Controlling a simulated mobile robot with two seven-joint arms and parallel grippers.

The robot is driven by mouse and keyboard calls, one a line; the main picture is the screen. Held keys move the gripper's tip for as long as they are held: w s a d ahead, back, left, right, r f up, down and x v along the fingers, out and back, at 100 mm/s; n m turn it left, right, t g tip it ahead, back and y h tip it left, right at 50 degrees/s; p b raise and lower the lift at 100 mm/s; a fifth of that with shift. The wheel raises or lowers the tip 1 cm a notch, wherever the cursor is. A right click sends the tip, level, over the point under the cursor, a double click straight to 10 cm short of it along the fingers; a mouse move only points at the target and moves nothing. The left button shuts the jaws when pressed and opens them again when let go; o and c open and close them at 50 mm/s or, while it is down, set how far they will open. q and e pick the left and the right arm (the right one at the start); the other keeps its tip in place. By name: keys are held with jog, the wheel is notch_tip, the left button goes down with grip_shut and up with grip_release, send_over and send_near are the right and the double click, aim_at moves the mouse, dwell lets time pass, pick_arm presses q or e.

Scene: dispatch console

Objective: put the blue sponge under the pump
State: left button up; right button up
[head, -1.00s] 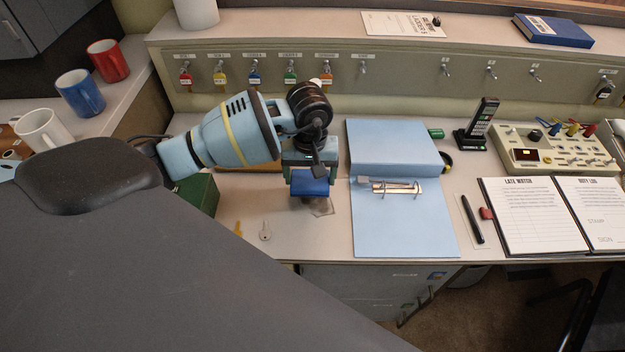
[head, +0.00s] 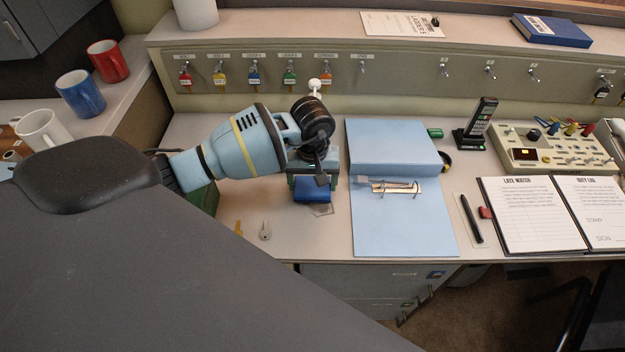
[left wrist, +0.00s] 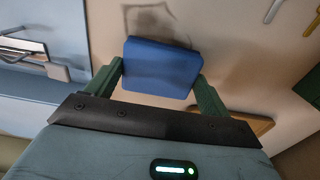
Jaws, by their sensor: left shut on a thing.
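The blue sponge (head: 312,190) is between the fingers of my left gripper (head: 314,182), above the desk and left of the light-blue binder. In the left wrist view the sponge (left wrist: 160,67) sits between the two green fingers of the left gripper (left wrist: 160,80), which touch it at both sides. A white knob (head: 314,86), perhaps the pump's top, shows just behind my left wrist; anything below it is hidden by the arm. My right gripper is not in view.
The open light-blue binder (head: 400,215) lies right of the gripper. A key (head: 265,231) lies on the desk at front left. A faint grey patch (head: 321,209) shows on the desk beside the sponge. A phone (head: 478,125) and control panel (head: 550,150) stand farther right.

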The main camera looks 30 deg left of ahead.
aim_at(312, 185)
pick_arm(q)
jog(key=o, duration=0.9)
notch_tip(312, 185, up, 12)
